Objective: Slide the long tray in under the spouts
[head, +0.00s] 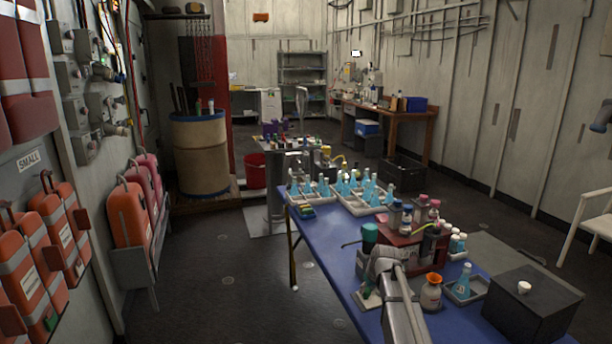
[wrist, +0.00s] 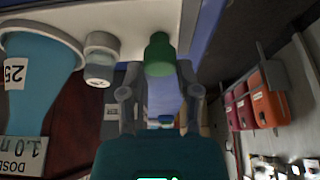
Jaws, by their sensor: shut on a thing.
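The long tray (head: 367,303) is pale and lies on the blue table at the near side of the red dispensing stand (head: 401,258). My arm hides most of it in the head view. In the wrist view its pale surface (wrist: 120,15) crosses the top, with a short green post (wrist: 160,55) on it. A blue flask (wrist: 40,80) marked 25 and a small grey piece (wrist: 100,62) are beside the post. My gripper (wrist: 160,88) is shut on the green post, with a finger at each side. I cannot make out the spouts.
More blue flasks stand in pale trays further back on the blue table (head: 330,226). An orange-topped jar (head: 431,292), a small flask tray (head: 480,283) and a black box (head: 532,305) are to the right. The floor left of the table is clear.

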